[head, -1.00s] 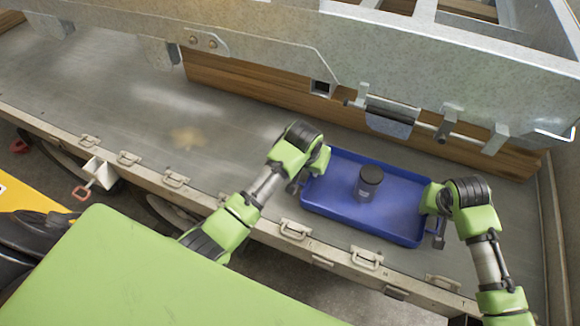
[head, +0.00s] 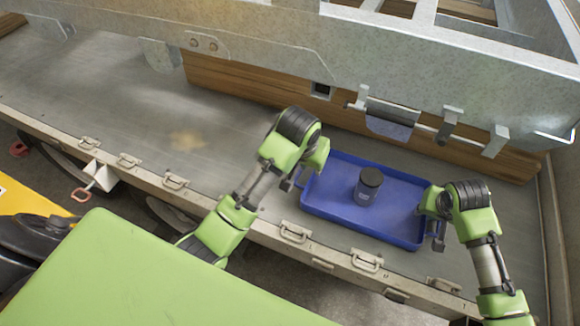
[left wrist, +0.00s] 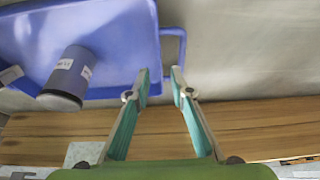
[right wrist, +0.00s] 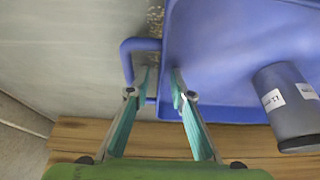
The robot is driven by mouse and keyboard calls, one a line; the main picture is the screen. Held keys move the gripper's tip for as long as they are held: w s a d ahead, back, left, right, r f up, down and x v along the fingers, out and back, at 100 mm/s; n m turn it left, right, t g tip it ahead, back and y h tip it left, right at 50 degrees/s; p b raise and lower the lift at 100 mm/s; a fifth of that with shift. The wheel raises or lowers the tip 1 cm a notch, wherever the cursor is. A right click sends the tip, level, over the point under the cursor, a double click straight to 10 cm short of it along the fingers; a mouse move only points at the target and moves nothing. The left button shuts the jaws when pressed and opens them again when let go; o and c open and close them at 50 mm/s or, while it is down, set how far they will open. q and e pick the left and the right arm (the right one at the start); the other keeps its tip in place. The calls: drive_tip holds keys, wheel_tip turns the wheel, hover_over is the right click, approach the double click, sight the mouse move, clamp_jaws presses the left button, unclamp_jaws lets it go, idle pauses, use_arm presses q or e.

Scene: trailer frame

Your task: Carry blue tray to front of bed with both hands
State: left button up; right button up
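The blue tray (head: 330,205) lies flat on the grey metal bed, with a dark-lidded blue-grey jar (head: 369,187) upright in it. My left gripper (head: 293,183) is at the tray's left end. In the left wrist view its parted fingers (left wrist: 160,75) are on either side of the tray's end wall, near the handle (left wrist: 182,50). My right gripper (head: 437,235) is at the right end. In the right wrist view its parted fingers (right wrist: 161,74) are likewise on either side of the wall near the other handle (right wrist: 127,65). A firm grip is not visible at either end.
A galvanized metal frame (head: 270,50) and a wooden beam (head: 260,105) stand behind the tray. The bed's front rail (head: 230,220) with several latches runs close in front. The bed left of the tray (head: 120,85) is clear.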

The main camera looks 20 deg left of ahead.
drive_tip(key=shift+s+r, duration=0.1)
drive_tip(key=shift+r, duration=0.15)
use_arm(q)
drive_tip(key=v, duration=0.4)
drive_tip(key=shift+r, duration=0.15)
use_arm(e)
drive_tip(key=v, duration=1.1)
drive_tip(key=shift+r, duration=0.2)
drive_tip(key=shift+s, duration=0.2)
